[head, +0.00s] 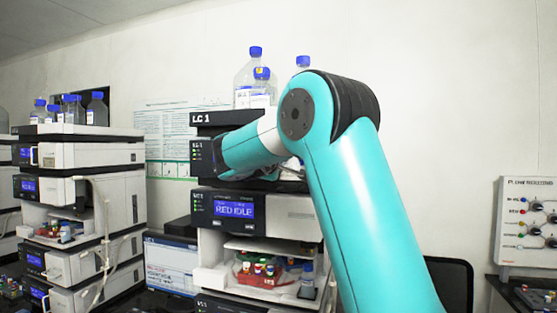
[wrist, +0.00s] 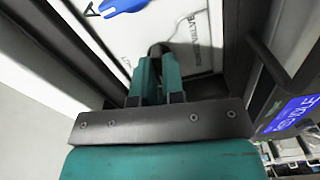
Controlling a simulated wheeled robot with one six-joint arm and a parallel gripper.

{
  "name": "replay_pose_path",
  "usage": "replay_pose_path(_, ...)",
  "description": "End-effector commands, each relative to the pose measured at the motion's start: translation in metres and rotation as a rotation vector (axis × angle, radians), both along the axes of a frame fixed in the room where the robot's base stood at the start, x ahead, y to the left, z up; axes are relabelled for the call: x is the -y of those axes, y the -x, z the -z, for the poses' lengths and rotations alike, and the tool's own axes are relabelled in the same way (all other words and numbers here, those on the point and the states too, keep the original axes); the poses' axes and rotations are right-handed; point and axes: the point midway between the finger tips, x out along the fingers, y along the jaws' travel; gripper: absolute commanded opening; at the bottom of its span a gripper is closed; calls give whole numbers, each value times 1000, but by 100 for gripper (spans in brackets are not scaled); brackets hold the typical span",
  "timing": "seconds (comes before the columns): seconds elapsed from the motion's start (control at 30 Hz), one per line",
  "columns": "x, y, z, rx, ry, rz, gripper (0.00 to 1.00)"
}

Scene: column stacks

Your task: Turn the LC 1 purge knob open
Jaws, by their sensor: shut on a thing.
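The LC 1 stack bears its label on the top dark unit (head: 208,118) in the head view. In the wrist view, a white panel (wrist: 205,60) with lettering ending in "VALVE" faces my gripper. My gripper's teal fingers (wrist: 159,75) are shut on a dark rounded knob (wrist: 158,47), of which only the top shows between them. The fingers hide the rest, so its turn angle cannot be told. A blue piece (wrist: 122,6) with a dark pointed mark beside it lies at the top edge. In the head view my arm hides the knob and the fingertips.
Below is a unit with a blue display (head: 233,208), above an open bay with a red vial tray (head: 262,270). Blue-capped bottles (head: 250,78) stand on top. Another stack (head: 90,157) stands left. In the wrist view a dark handle bar (wrist: 268,58) is close on the right.

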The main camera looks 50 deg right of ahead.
Motion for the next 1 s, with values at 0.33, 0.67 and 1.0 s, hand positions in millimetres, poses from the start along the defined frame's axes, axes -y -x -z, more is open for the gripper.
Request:
replay_pose_path(0.33, 0, 0, 1, -1, -2, 0, 35)
replay_pose_path(0.67, -6, 2, 2, 2, 0, -2, 35)
replay_pose_path(1.0, -73, 28, 7, 3, -1, -8, 35)
